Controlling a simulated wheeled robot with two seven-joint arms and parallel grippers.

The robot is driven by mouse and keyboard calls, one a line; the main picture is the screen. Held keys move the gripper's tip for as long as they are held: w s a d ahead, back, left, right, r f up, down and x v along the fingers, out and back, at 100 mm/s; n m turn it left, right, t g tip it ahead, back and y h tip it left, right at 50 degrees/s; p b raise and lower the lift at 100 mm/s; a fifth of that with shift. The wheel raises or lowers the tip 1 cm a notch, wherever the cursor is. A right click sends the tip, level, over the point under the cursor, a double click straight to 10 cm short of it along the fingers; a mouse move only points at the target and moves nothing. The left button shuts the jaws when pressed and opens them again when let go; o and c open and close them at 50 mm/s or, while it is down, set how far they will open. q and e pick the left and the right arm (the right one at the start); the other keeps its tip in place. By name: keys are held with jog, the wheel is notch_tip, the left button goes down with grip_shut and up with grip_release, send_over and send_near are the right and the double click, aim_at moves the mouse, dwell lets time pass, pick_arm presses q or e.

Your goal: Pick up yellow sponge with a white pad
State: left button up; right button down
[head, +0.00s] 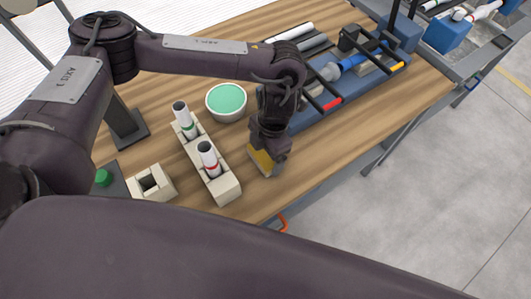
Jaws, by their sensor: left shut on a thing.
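The yellow sponge (262,162) is at my left gripper (265,153), to the right of the beige pipe holder. My left gripper points down and is shut on the sponge. Its fingers and wrist cover part of the sponge, and I cannot tell whether the sponge touches the table. The white pad is only faintly visible at the sponge's lower edge. My right gripper is not in view; a large dark arm link of mine fills the bottom of the picture.
A beige holder (222,190) with two upright white pipes stands left of the gripper. Behind it is a white bowl with green content (227,101). A blue fixture (345,92) with pipes lies at the back right. A square beige block (150,183) stands at the left.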

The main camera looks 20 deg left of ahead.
pick_arm(q)
jog(key=shift+r, duration=0.1)
notch_tip(320, 180, up, 20)
jog(key=p, duration=0.1)
dwell(0.4)
jog(key=o, duration=0.4)
jog(key=c, duration=0.3)
